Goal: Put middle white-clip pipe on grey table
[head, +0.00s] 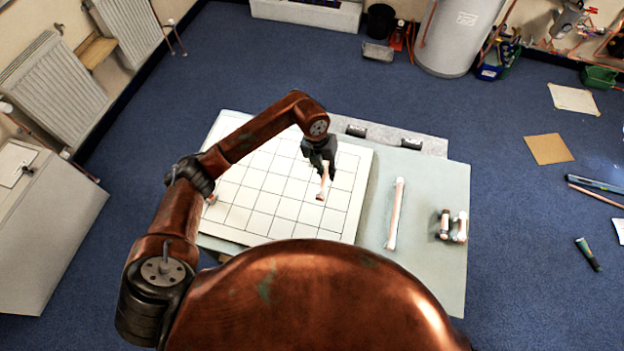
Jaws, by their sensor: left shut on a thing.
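My left gripper (320,159) is above the white gridded board and points down. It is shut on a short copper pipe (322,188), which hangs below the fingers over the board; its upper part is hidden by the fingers. I cannot tell whether its lower end touches the board. A long pale copper pipe (395,214) lies on the grey table (429,185), right of the board. Two short pipes, one with dark parts (445,224) and one with white ends (461,227), lie further right on the table. My right gripper is not in view.
The white gridded board (255,203) covers the table's left part. A small copper-coloured end (210,200) shows at its left edge, partly behind my arm. A pale strip with dark blocks (411,143) lies along the back. The table is bare around the long pipe.

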